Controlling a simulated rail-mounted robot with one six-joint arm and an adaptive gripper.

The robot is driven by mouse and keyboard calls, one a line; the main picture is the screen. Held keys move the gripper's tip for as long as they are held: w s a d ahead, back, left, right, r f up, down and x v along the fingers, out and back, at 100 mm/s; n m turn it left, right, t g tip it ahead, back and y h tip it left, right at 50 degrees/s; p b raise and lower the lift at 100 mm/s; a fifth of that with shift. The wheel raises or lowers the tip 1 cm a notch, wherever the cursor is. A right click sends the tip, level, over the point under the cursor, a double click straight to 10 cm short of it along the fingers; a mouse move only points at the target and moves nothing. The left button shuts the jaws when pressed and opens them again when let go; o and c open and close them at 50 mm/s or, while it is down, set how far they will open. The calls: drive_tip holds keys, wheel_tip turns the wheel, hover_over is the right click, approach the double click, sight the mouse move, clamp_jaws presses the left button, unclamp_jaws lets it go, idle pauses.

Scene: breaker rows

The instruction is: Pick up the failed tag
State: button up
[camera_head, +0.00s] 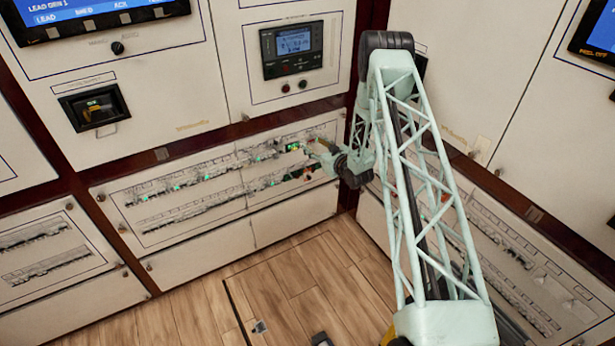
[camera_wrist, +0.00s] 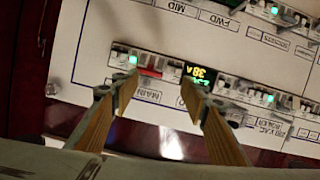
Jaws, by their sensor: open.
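My gripper (camera_wrist: 156,84) is open, with its two tan fingers spread toward the breaker panel in the wrist view. A small red piece (camera_wrist: 150,72) is on the breaker row, in the gap between the fingertips. It lies between a green light (camera_wrist: 133,60) and a lit display reading 38A (camera_wrist: 200,73). I cannot tell whether this red piece is the failed tag; no such wording is legible. In the head view my gripper (camera_head: 322,158) is close to the right end of the lower breaker panel (camera_head: 210,222), partly hiding it.
A corner with another breaker panel (camera_head: 520,262) is to the right of my arm. The floor left of my arm is mostly clear.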

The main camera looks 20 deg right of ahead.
drive_tip(key=s+f+t, duration=0.1)
drive_tip(key=s+f, duration=0.5)
drive_tip(key=f, duration=0.3)
drive_tip(key=s+f+m+t, duration=0.1)
drive_tip(key=s+f, duration=0.5)
drive_tip(key=f, duration=0.4)
drive_tip(key=shift+a+t, duration=0.3)
drive_tip(key=shift+t, duration=0.1)
drive_tip(key=shift+w, duration=0.1)
approach(308, 173)
drive_tip(key=shift+w+a+r+b, duration=0.1)
drive_tip(key=shift+w+b, duration=0.25)
drive_tip(key=shift+w, duration=1.35)
drive_tip(key=shift+w+y, duration=0.1)
drive_tip(key=shift+y, duration=0.3)
drive_tip(key=shift+w+a+b, duration=0.2)
drive_tip(key=shift+w+b, duration=0.3)
drive_tip(key=shift+w, duration=2)
drive_tip(key=shift+c, duration=0.9)
drive_tip(key=c, duration=0.6)
